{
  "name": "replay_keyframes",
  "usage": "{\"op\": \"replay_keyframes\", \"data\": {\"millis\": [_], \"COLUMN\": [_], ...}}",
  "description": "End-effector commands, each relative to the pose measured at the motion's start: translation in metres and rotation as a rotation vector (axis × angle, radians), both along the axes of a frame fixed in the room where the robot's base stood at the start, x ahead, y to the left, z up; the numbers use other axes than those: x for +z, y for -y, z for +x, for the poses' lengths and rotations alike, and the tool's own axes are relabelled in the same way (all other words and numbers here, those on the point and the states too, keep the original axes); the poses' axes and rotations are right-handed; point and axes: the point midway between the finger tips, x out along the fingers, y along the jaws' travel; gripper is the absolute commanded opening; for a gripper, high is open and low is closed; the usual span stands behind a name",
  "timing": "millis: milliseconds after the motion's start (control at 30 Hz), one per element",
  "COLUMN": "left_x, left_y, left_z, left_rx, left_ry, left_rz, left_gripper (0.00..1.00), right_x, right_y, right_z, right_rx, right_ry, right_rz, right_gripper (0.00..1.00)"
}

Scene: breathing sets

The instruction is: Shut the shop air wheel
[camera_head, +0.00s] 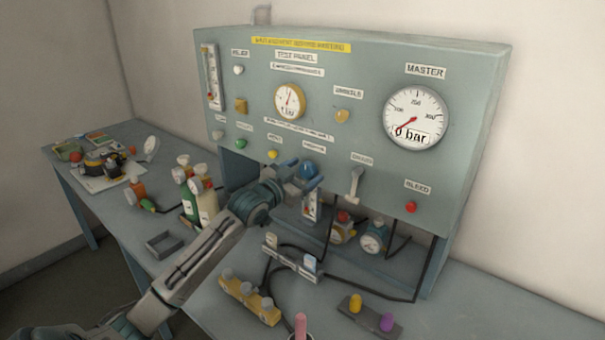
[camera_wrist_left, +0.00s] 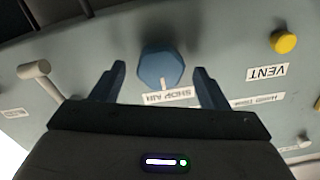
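The shop air wheel is a blue faceted knob on the grey-blue panel (camera_head: 350,60). The blue wheel (camera_wrist_left: 161,68) shows in the wrist view above an upside-down SHOP AIR label (camera_wrist_left: 167,95). In the head view the wheel (camera_head: 307,169) is partly hidden by my left gripper (camera_head: 306,179). My left gripper's two dark blue fingers stand apart in the wrist view (camera_wrist_left: 160,86), one to each side of the wheel, with visible gaps. The gripper is open and empty; I see no contact with the wheel. My right gripper is not in view.
A lever (camera_head: 355,184) sits right of the wheel, and a yellow VENT knob (camera_wrist_left: 284,42) is near. Below are hoses, small gauges (camera_head: 375,238) and a white block (camera_head: 291,263). Bottles (camera_head: 207,202) stand left on the bench. The master gauge (camera_head: 416,118) reads 0 bar.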

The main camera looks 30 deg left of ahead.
Motion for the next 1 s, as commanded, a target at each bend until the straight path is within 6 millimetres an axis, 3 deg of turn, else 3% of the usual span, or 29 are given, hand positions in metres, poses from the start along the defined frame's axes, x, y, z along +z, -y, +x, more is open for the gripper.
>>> {"op": "replay_keyframes", "data": {"millis": [367,1000], "left_x": [0.000,0.003], "left_y": [-0.001,-0.006], "left_z": [-0.005,-0.084], "left_rx": [0.001,-0.002], "left_ry": [-0.002,-0.005], "left_rz": [-0.001,0.006], "left_gripper": [0.68,0.68], "right_x": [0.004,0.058], "right_y": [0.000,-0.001], "right_z": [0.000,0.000], "right_rx": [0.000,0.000], "right_ry": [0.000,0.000], "right_rz": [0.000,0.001], "right_gripper": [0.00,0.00]}}
